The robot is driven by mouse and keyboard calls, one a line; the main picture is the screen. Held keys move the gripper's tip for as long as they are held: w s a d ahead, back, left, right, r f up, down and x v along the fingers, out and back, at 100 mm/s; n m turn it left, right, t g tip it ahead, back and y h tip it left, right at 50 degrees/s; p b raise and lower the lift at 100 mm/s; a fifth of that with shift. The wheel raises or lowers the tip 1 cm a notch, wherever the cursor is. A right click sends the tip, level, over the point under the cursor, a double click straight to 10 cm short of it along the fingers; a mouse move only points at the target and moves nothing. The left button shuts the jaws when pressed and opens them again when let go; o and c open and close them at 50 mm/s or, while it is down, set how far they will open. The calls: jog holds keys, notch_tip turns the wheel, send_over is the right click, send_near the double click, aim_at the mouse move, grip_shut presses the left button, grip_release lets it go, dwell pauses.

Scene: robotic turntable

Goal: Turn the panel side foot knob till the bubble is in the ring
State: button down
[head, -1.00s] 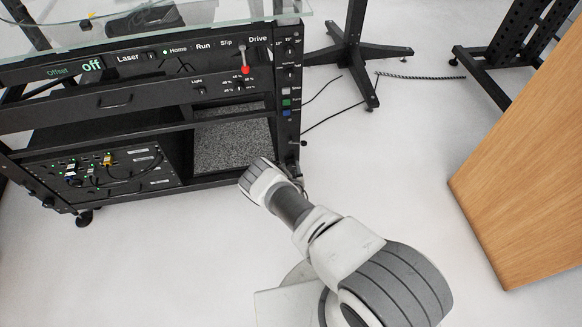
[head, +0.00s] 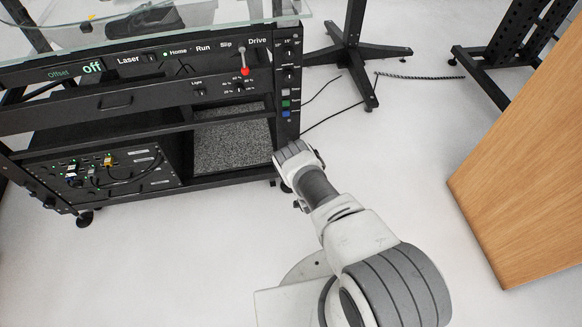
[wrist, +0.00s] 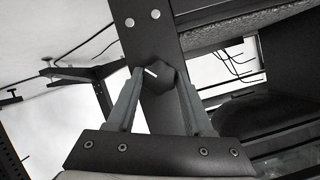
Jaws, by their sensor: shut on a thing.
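The dark foot knob (wrist: 157,82) with a short white mark shows in the wrist view, below a black upright post of the cabinet. My gripper (wrist: 161,76) is shut on the knob, one finger at each side of it. The white mark is slanted and near the left finger. In the head view my arm's end is at the lower right corner of the black cabinet (head: 95,120), and it hides the knob and my fingers. I cannot make out a bubble or ring in either view.
The cabinet's panel side (head: 288,75) carries switches and coloured buttons. A glass top (head: 225,12) overhangs it. A black stand (head: 355,50) with cables stands behind right, and a wooden panel (head: 525,170) stands at right. The floor between is clear.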

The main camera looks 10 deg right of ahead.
jog(key=shift+d+f+m+t+y+b, duration=0.15)
jog(key=shift+m+t+y, duration=0.1)
jog(key=shift+m+y, duration=0.9)
jog(key=shift+d+r+m+t+y+b, duration=0.2)
jog(key=shift+m+y, duration=0.55)
jog(key=shift+m, duration=0.8)
jog(key=shift+a, duration=0.15)
jog(key=shift+c, duration=1.5)
grip_release()
jog(key=shift+s, duration=0.2)
